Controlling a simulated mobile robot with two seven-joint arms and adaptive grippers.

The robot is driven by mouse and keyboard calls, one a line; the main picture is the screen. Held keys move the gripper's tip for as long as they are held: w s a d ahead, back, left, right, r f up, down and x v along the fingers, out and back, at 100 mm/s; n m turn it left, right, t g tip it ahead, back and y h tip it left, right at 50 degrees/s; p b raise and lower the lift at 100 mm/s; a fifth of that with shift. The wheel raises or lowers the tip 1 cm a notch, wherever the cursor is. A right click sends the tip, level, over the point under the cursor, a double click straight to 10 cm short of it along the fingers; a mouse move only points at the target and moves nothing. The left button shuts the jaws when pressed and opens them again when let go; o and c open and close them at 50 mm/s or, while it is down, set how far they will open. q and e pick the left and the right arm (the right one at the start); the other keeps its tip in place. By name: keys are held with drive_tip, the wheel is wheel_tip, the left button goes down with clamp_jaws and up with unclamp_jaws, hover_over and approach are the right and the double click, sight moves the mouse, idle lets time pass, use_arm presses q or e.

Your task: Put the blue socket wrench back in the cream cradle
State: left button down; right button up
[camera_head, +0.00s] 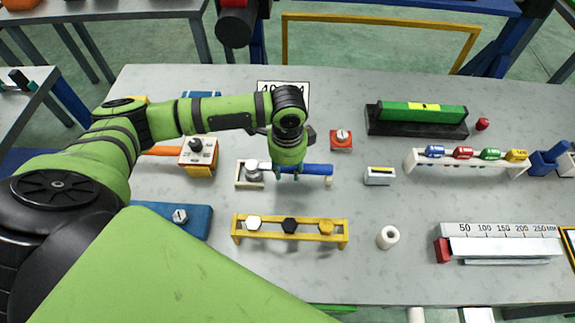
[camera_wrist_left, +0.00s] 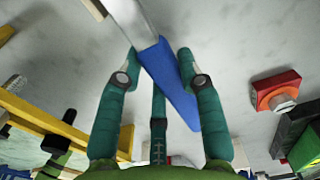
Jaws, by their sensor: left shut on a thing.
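The blue socket wrench has a blue handle (camera_head: 319,169) at the right and a silver head (camera_head: 252,170) at the left in the head view. My left gripper (camera_head: 288,173) points down over its middle and is shut on it. In the left wrist view, the blue handle (camera_wrist_left: 172,78) and grey shaft run slantwise between the fingers (camera_wrist_left: 158,65). The cream cradle (camera_head: 240,182) is below the wrench, with its left end under the silver head. The arm and wrench hide part of it. I cannot tell whether the wrench touches the cradle. My right gripper is out of view.
A yellow rack (camera_head: 270,234) with several hex bolts stands in front of the cradle. A red block (camera_head: 341,140) is behind, and a small white block (camera_head: 379,177) is to the right. An orange-and-white box (camera_head: 199,155) stands left. A white roll (camera_head: 388,236) is at front right.

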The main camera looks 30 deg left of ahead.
use_arm(q)
drive_tip(key=c, duration=0.7)
unclamp_jaws()
drive_tip(key=shift+c, duration=0.2)
drive_tip(key=o, duration=0.5)
drive_tip(key=shift+r, duration=0.1)
wheel_tip(320, 180, up, 6)
drive_tip(key=p, duration=0.6)
drive_tip(key=shift+f+p, duration=0.25)
drive_tip(key=shift+p, duration=0.05)
drive_tip(key=shift+r+p, duration=0.5)
drive_tip(key=shift+r, duration=0.65)
